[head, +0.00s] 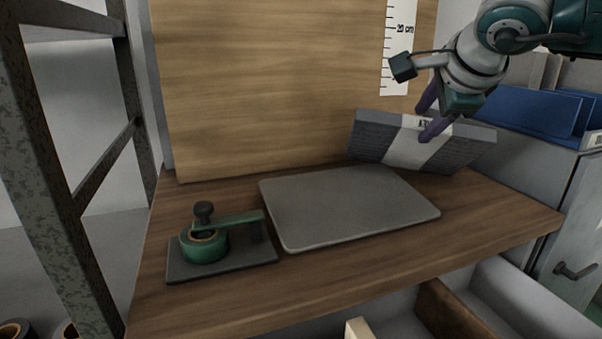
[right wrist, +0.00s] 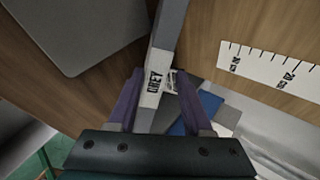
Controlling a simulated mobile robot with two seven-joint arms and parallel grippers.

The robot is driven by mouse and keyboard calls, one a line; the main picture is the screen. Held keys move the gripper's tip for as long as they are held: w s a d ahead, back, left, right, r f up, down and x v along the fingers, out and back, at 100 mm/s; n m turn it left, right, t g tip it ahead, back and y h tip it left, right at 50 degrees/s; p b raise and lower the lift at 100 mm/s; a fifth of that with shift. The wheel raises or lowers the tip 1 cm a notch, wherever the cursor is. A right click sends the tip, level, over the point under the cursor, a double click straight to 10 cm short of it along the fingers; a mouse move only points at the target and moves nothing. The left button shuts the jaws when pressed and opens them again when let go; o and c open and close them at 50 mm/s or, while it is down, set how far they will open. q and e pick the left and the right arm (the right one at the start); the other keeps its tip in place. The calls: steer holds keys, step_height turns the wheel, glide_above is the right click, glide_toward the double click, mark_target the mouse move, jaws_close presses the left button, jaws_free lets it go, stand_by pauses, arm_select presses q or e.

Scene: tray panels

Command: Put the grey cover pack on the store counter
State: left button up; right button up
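The grey cover pack (head: 372,138) is a flat grey slab with a white paper band, lettered GREY in the right wrist view (right wrist: 154,88). It stands on edge, tilted, above the back right of the wooden bench. My right gripper (head: 430,117) has one purple finger on each side of the band and is shut on it; in the right wrist view the fingers (right wrist: 157,85) flank its edge. A grey counter (head: 530,165) stands right of the bench with blue packs (head: 525,108) on top; I take it for the store counter. My left gripper is out of view.
A grey mat (head: 345,205) lies bare on the bench (head: 300,308). A green tool on a dark base (head: 225,262) stands left of it. A wooden backboard (head: 270,80) with a ruler (head: 397,75) rises behind. An open drawer (head: 525,300) is at lower right.

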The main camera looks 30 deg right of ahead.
steer(key=shift+p+v, duration=0.3)
steer(key=shift+v, duration=1.2)
step_height(320, 180, up, 8)
steer(key=s+a+p, duration=0.1)
steer(key=s+p, duration=0.1)
steer(key=p, duration=0.2)
steer(key=shift+p, duration=0.4)
